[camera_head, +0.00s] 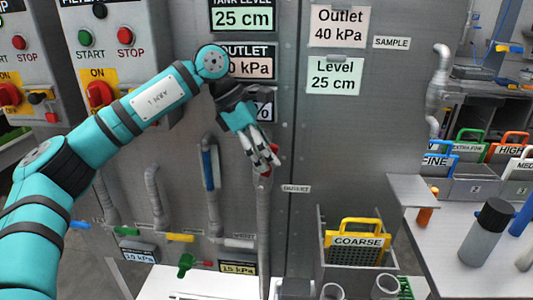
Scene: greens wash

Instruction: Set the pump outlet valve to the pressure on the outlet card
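The outlet card (338,26) is a pale card on the grey panel and reads Outlet 40 kPa. The outlet display (258,68) is left of it; my arm covers its first digit, leaving "0 kPa" readable. My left gripper (265,162) points down at the top of a vertical grey pipe (263,215). A bit of red shows by its fingertips, perhaps a valve handle, mostly hidden by the fingers. I cannot tell whether the fingers grip it. My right gripper is not in view.
A level card (333,76) reads 25 cm, matching the tank level display (243,18). Control boxes with start and stop buttons are at upper left. A COARSE basket (357,240) is lower right. A side table (450,265) holds a grey bottle (486,232).

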